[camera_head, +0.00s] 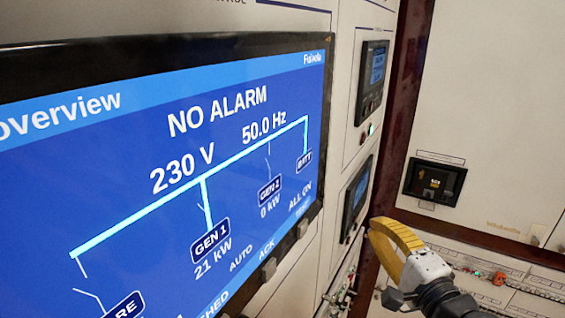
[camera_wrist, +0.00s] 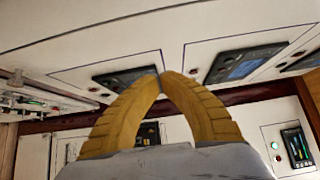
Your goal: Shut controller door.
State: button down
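My gripper (camera_head: 385,236) has yellow ribbed fingers and is in front of the panels at the lower right of the head view. In the wrist view the fingertips (camera_wrist: 165,76) meet with nothing visible between them. The upper controller (camera_head: 372,80) and lower controller (camera_head: 356,199) are dark units with blue screens on a pale panel left of the gripper. In the wrist view, one dark controller (camera_wrist: 125,77) appears behind the fingertips and another controller (camera_wrist: 243,63) to their right. I cannot tell which panel is the controller door, or whether it is ajar. Contact with the panel cannot be told.
A large blue display (camera_head: 170,165) reading "NO ALARM" fills the left of the head view. A dark red-brown frame (camera_head: 398,110) separates the panels from a pale wall with a black recessed unit (camera_head: 435,181). A breaker row (camera_head: 510,285) runs behind my gripper.

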jog(key=shift+w+a, duration=0.45)
jog(key=shift+a, duration=0.45)
jog(key=shift+w+a, duration=0.4)
jog(key=shift+a, duration=0.45)
